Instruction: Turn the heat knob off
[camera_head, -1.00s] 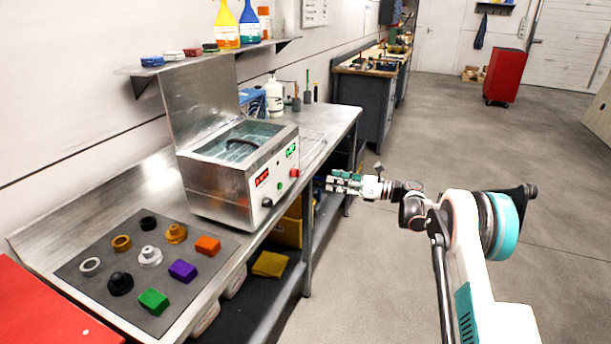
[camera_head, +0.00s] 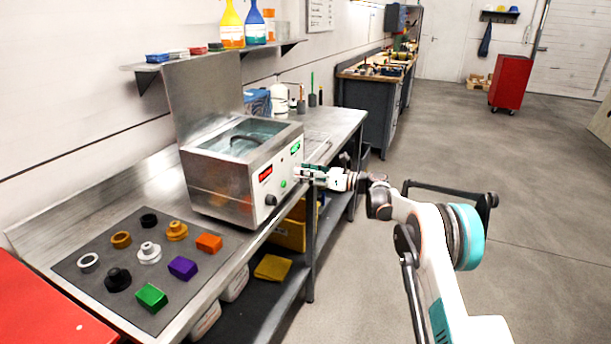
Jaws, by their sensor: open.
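The steel ultrasonic-bath-like unit (camera_head: 222,188) stands on the bench, with a pale control panel on its right face. A black knob (camera_head: 270,200) sits low on the panel's near side, under a red display (camera_head: 265,174). A green button (camera_head: 283,184) is beside it, and a green display (camera_head: 295,148) is higher up. I cannot read which label is the heat one. My gripper (camera_head: 303,172) is open at the panel's far end, to the right of the black knob. It hides the red control there. I cannot tell if it touches the panel.
A dark mat (camera_head: 185,307) on the bench holds several rings, fittings and coloured blocks. A wall shelf (camera_head: 212,54) with bottles is above. A red surface (camera_head: 40,312) is at lower left. The floor right of the bench is clear.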

